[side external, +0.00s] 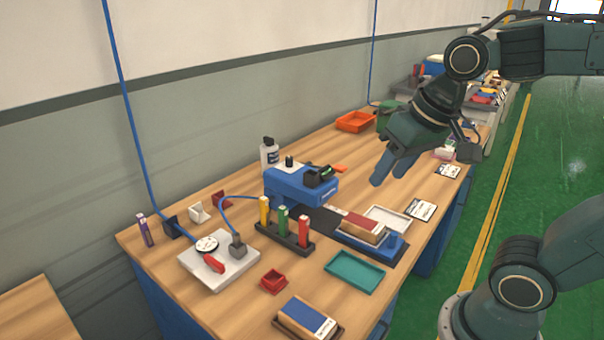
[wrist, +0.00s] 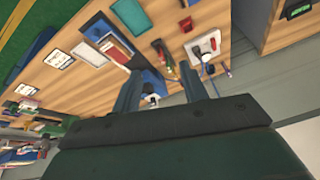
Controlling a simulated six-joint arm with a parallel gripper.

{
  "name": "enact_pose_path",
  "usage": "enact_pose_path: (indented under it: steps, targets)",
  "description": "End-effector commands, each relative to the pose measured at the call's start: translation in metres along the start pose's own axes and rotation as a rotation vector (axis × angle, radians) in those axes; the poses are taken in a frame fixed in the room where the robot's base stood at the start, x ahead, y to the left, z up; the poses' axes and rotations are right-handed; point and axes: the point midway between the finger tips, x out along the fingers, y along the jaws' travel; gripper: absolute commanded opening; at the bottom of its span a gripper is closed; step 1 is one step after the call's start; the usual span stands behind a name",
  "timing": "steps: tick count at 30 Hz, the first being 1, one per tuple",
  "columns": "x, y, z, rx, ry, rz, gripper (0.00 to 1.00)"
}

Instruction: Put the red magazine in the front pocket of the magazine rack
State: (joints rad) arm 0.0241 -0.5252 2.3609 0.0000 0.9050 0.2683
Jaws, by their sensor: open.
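A red upright magazine (side external: 303,231) stands in a dark rack (side external: 270,235), at the end nearest the camera, beside a green and a yellow upright piece. In the wrist view the red piece (wrist: 157,45) shows at the rack's upper end. The rack's separate pockets are too small to make out. A flat red-topped block (side external: 362,228) also lies on a blue base to the right. My gripper (side external: 389,174) is open and empty, high above the bench behind the rack. In the wrist view its two fingers (wrist: 160,72) are spread apart, with part of the blue machine between them.
A blue machine (side external: 292,190) stands behind the rack. A pale plate with a cable (side external: 218,262) is left. A teal tray (side external: 354,272), a small red bin (side external: 273,281) and a blue-white block (side external: 306,317) lie in front. An orange tray (side external: 356,122) is farther back.

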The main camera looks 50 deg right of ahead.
Motion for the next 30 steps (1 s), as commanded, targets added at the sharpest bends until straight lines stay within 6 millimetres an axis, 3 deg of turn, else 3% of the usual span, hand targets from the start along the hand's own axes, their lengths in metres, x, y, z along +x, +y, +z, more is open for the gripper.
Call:
enact_pose_path:
  steps: [3, 9, 24, 30]
  targets:
    - [-0.007, 0.004, 0.021, -0.115, 0.038, -0.013, 0.43]
    - [-0.011, 0.008, 0.043, -0.250, 0.079, -0.021, 0.43]
    - [-0.011, 0.009, 0.049, -0.291, 0.089, -0.023, 0.43]
    - [-0.012, 0.010, 0.045, -0.275, 0.085, -0.017, 0.83]
